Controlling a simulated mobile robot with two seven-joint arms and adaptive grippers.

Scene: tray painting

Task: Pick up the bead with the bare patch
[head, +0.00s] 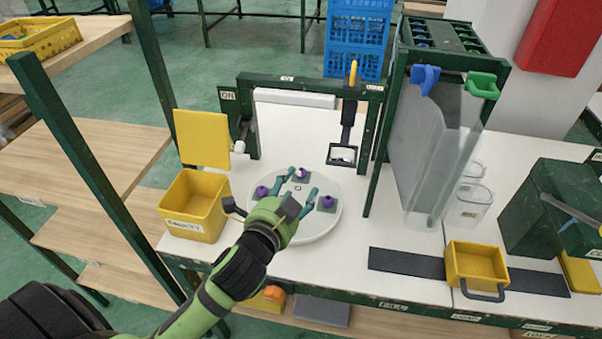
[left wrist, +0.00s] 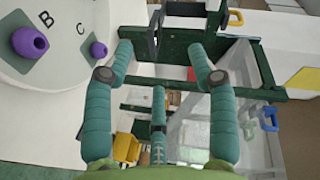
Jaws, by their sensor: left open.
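A round white tray (head: 322,228) carries three purple beads on dark pads. The back bead (head: 301,172) shows a pale patch on its upper side. The left bead (head: 261,191) and the right bead (head: 327,202) look purple all over. My left gripper (head: 300,182) is open above the tray, its teal fingers apart with nothing between them. In the left wrist view, a bead by letter B (left wrist: 30,42) and a smaller-looking bead by letter C (left wrist: 98,49) lie left of the open fingers (left wrist: 160,52); I see no pale patch on either.
A yellow open bin (head: 195,205) stands left of the tray. A green frame (head: 378,125) with a hanging square-ended tool rises behind it. A clear-sided rack (head: 432,150) stands to the right. A small yellow box (head: 476,264) sits on a dark strip at the front right.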

